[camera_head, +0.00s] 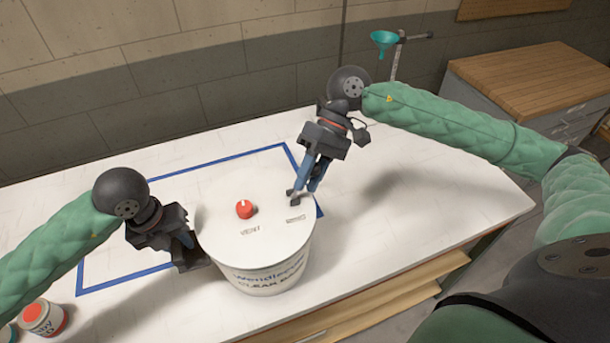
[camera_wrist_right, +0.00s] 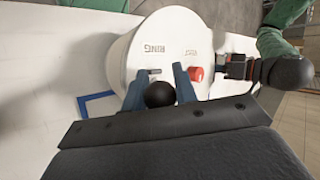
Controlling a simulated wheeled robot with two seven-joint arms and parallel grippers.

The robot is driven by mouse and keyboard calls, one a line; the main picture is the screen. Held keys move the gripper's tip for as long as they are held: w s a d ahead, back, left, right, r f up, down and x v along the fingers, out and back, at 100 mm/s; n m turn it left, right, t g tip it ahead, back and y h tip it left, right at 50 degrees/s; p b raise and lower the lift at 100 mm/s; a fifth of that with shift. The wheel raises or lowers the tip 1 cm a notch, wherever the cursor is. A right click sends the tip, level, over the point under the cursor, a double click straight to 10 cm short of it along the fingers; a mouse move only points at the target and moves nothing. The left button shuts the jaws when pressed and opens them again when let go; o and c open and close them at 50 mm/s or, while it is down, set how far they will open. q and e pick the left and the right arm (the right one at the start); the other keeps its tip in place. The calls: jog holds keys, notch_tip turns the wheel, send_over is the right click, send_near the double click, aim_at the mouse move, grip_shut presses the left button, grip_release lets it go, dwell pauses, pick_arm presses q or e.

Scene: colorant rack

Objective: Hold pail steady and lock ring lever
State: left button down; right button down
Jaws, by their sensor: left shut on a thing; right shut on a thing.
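The white pail (camera_head: 265,265) stands on the table with its lid on. The lid carries a red knob (camera_head: 244,209) by a "VENT" label and a small grey lever piece (camera_wrist_right: 153,71) by the word "RING". My left gripper (camera_head: 190,252) is shut at the pail's left side; its exact hold is hidden. My right gripper (camera_head: 298,195) points down at the lid's far right edge. In the right wrist view a black ball (camera_wrist_right: 160,94) sits between its two blue fingers, and I take it as the ring lever's knob.
Blue tape (camera_head: 130,280) outlines a rectangle on the white table (camera_head: 400,215); the pail overlaps its right part. A red-topped can (camera_head: 44,318) stands at the lower left. A teal funnel (camera_head: 384,40) and a wooden-topped cabinet (camera_head: 530,75) are behind. The table right of the pail is clear.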

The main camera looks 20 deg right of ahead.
jog(key=shift+d, duration=0.15)
dwell(0.3)
jog(key=c, duration=1.1)
grip_release()
jog(key=v, duration=1.2)
jog(key=shift+f, duration=0.2)
jog(key=shift+d, duration=0.15)
pick_arm(q)
jog(key=c, duration=1.1)
grip_release()
